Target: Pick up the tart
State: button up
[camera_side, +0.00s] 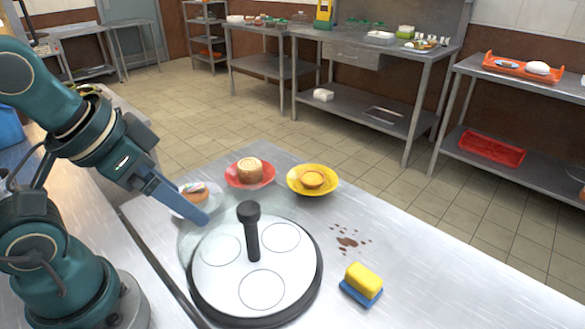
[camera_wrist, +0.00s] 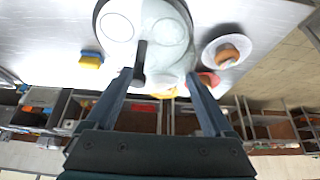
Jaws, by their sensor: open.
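The tart (camera_side: 312,179) is a round golden pastry on a yellow plate (camera_side: 328,188) at the far side of the steel table. In the wrist view only part of the yellow plate (camera_wrist: 165,94) shows, beyond the black handle and between my fingers; I cannot make out the tart there. My gripper (camera_side: 204,218) is open and empty. It points down toward the left edge of the round white tray, apart from the tart and to its left. The wrist view shows the two fingers (camera_wrist: 158,74) spread wide.
A white three-circle tray (camera_side: 222,275) with a tall black handle (camera_side: 251,230) stands in front of the plates. A red plate (camera_side: 234,182) holds a roll; a white plate (camera_side: 176,208) holds an iced pastry. A yellow-blue sponge (camera_side: 362,283) and brown stains (camera_side: 347,242) lie right.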

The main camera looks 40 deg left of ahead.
jog(key=w+r+m+t, duration=0.2)
jog(key=w+r, duration=0.4)
jog(key=w, duration=0.1)
jog(key=m+g, duration=0.2)
send_over(311, 178)
jog(key=s, duration=0.2)
notch_tip(311, 178, down, 11)
jog(key=shift+g, duration=0.4)
notch_tip(311, 178, down, 5)
jog(key=shift+s+r, duration=0.1)
jog(key=shift+s, duration=0.05)
jog(key=shift+x, duration=2.55)
jog(key=shift+s, duration=0.1)
jog(key=c, duration=1.1)
